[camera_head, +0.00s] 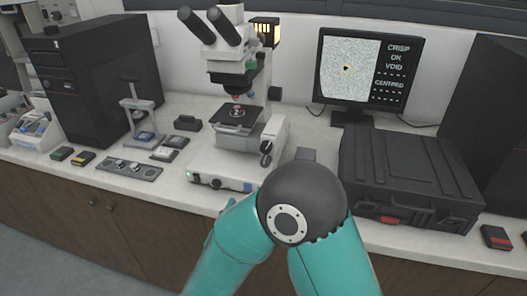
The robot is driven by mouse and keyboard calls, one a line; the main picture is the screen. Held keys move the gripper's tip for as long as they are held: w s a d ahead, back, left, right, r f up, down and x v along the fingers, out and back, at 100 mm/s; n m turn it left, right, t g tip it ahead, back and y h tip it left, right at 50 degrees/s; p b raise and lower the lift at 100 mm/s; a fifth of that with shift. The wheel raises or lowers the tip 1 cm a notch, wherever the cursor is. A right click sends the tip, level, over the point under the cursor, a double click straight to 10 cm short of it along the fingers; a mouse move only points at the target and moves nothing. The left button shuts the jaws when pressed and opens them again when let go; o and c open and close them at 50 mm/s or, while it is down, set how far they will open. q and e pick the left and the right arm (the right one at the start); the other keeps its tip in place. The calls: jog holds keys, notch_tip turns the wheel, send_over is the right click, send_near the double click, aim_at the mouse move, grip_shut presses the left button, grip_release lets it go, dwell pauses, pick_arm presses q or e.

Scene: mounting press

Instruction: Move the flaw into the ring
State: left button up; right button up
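The monitor (370,75) shows a grainy grey picture with a small dark flaw (346,69) and a thin yellowish ring around or very close to it. I cannot tell at this size whether the flaw is exactly centred. Text beside it reads "CRISP", "OK", "VOID" and "CENTRED". The microscope (238,85) stands left of the monitor. A dark sample lies on its stage (236,113), and dark knobs (266,153) are at the stage's right side. One teal arm of mine with a dark joint fills the lower middle. I see no gripper fingers; the joint may hide them.
A black case (408,170) lies right of my arm, with a small black and red box (497,237) beyond it. A black tower (92,75) stands at left. A small stand (141,112) and a grey plate (128,169) lie left of the microscope.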

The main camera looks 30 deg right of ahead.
aim_at(264, 165)
jog(key=p+x, duration=0.3)
jog(key=x, duration=1.4)
jog(key=shift+a, duration=0.1)
grip_shut()
